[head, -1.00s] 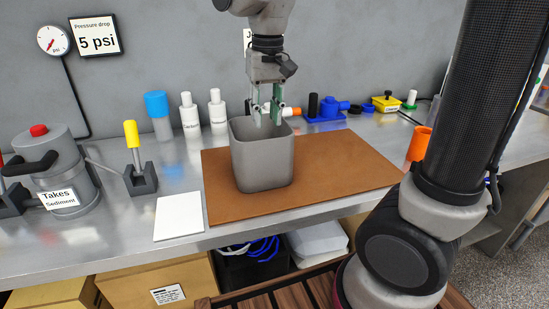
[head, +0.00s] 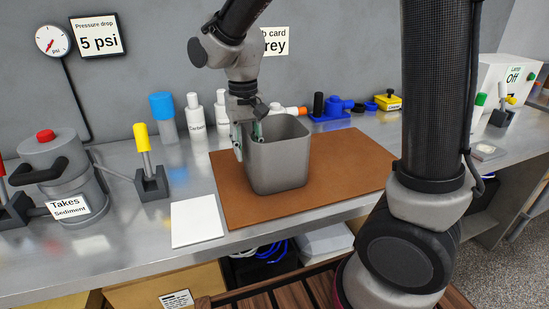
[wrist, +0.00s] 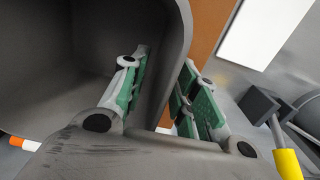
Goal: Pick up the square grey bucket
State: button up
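The square grey bucket (head: 278,165) stands upright on a brown mat, open at the top. In the wrist view the bucket (wrist: 70,50) fills the upper left and looks empty where it can be seen. My gripper (head: 248,143) is at its left wall, pointing down. In the wrist view my gripper (wrist: 163,88) straddles that wall, one green-padded finger inside the bucket and one outside. The fingers are open, with a gap visible between the outer finger and the wall. Whether the inner finger touches the wall is hard to tell.
The brown mat (head: 345,165) has free room right of the bucket. A white pad (head: 197,221) lies left of the mat. A yellow-handled tool in a dark holder (head: 150,181) stands farther left. White bottles (head: 194,115) and a blue fitting (head: 333,107) stand behind.

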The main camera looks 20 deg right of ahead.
grip_shut()
dwell(0.4)
